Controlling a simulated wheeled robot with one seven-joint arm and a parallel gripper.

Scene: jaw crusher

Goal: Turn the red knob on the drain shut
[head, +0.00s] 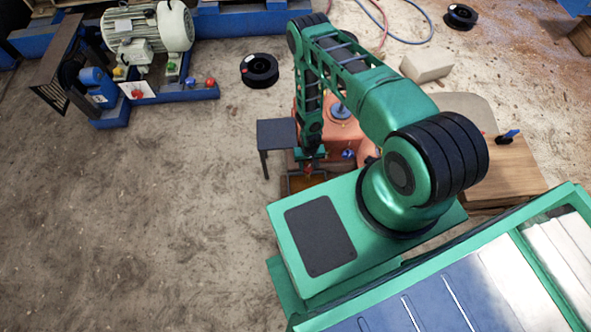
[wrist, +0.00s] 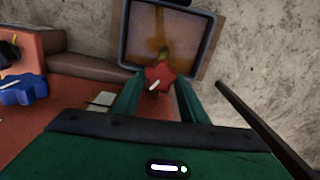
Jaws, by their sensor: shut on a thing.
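The red knob (wrist: 160,76) is star-shaped with a white mark that slants on its face. In the wrist view it sits between the two green fingers of my gripper (wrist: 157,90), which is shut on it. The drain outlet behind the knob is mostly hidden; a yellowish-green bit shows just above it. A square, brown-stained tray (wrist: 160,32) lies beyond and below the knob. In the head view my gripper (head: 309,166) is low beside the orange machine housing (head: 345,132), and the knob there is small and partly hidden.
A blue knob (wrist: 22,90) is on the orange housing to the left in the wrist view. A dark small stand (head: 277,133) is left of my gripper in the head view. A motor unit (head: 148,32) stands at the upper left. The floor at left is clear.

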